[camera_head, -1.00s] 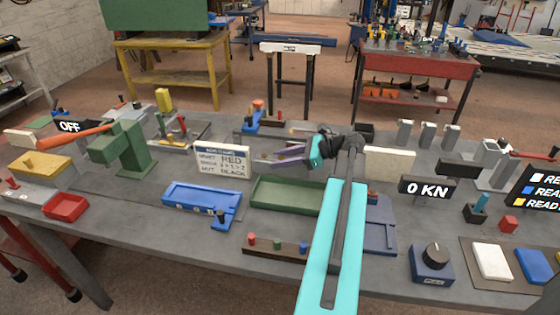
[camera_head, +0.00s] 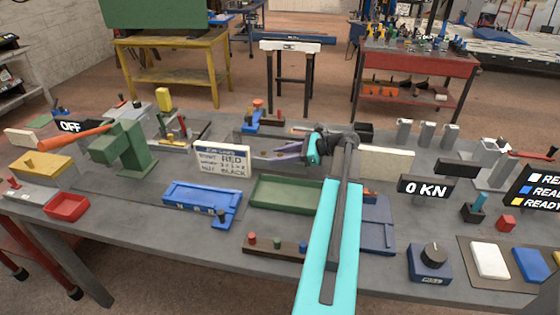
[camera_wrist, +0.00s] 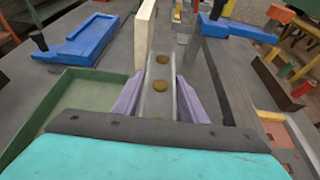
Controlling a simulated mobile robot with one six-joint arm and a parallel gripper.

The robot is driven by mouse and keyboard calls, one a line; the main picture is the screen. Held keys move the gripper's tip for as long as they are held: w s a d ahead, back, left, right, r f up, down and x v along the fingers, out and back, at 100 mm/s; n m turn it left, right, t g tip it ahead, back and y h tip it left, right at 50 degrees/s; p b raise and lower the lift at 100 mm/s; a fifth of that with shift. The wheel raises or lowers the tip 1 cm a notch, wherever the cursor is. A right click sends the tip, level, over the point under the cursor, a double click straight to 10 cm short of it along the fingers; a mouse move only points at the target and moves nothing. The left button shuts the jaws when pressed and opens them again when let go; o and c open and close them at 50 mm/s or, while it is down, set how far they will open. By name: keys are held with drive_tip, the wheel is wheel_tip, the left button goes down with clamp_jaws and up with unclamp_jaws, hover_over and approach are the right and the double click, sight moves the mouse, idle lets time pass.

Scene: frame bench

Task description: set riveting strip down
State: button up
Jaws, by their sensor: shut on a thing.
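My gripper (camera_head: 288,150) has purple fingers and is at mid-bench, beyond the green tray, with my arm reaching in from the front. In the wrist view, the fingers (camera_wrist: 160,108) are shut on both sides of the riveting strip (camera_wrist: 158,98). The strip is a narrow grey bar with several brass-coloured round spots along its top, pointing away from the wrist. In the head view the strip is mostly hidden by the fingers and wrist. I cannot tell whether its underside touches the bench.
The green tray (camera_head: 256,202) lies in front of my gripper, with a blue fixture (camera_head: 195,196) to its left. A white sign (camera_head: 222,160) stands left of the gripper. A blue clamp (camera_head: 250,124) stands behind. A green lever press (camera_head: 130,148) is at the left.

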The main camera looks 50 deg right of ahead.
drive_tip(key=shift+f+p, duration=0.3)
drive_tip(key=shift+f, duration=0.85)
drive_tip(key=shift+f, duration=0.1)
drive_tip(key=o, duration=1.4)
drive_tip(key=b+v, duration=0.3)
drive_tip(key=v, duration=0.9)
